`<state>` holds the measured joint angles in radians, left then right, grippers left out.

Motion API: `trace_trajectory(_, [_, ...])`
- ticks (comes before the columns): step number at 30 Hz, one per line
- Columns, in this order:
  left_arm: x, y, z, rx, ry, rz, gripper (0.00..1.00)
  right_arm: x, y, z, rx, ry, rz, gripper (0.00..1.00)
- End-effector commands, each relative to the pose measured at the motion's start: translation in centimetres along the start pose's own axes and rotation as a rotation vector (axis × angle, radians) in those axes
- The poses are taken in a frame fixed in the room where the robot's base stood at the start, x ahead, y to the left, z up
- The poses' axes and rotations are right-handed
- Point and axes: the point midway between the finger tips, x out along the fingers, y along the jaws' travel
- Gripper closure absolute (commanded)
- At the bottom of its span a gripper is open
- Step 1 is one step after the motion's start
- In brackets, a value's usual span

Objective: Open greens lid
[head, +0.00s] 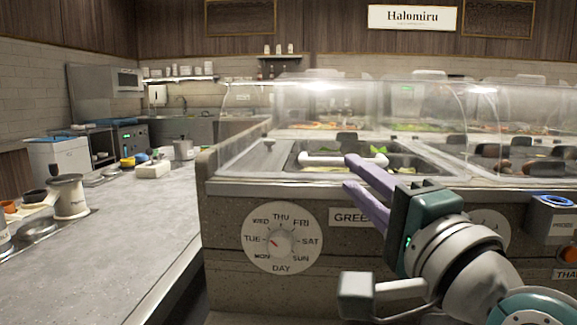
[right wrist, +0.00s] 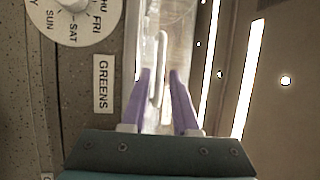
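The greens lid (head: 300,105) is a clear curved cover, down over the well behind the GREENS label (head: 350,217). Its white bar handle (head: 322,159) runs along the front edge; in the right wrist view the handle (right wrist: 162,55) stands upright in the picture. My right gripper (head: 349,173) has purple fingers and is at the handle. In the right wrist view its fingers (right wrist: 160,74) are apart, one each side of the handle's near end, with gaps showing. I cannot tell the exact depth of the fingers around the bar. My left gripper is not in view.
A day dial (head: 283,238) sits on the counter front left of the label. Another clear lid (head: 520,120) covers the wells to the right. A blue-topped box (head: 552,215) is on the front at far right. A grey worktop (head: 120,235) with bowls extends left.

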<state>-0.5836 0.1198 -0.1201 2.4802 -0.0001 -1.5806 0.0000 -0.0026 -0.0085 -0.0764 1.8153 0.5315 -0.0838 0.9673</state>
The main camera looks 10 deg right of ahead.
Motion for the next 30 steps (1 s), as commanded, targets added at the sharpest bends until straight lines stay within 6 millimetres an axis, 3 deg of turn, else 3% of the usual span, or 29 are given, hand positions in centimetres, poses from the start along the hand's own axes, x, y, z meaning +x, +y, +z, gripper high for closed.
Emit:
trace_trajectory(3, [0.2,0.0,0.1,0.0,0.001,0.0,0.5,2.3,0.0,0.0,0.001,0.0,-0.002,0.72])
trace_trajectory(9, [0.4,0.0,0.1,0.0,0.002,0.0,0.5,4.8,0.1,0.0,0.0,-0.001,0.0,0.72])
trace_trajectory(21, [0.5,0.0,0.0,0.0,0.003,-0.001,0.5,5.5,0.0,0.0,-0.001,-0.001,0.001,0.72])
trace_trajectory(28, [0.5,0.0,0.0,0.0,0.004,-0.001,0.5,5.5,0.0,0.0,-0.001,-0.001,0.001,0.97])
trace_trajectory(30, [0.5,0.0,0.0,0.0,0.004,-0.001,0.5,5.5,0.0,0.0,-0.001,-0.001,0.001,1.0])
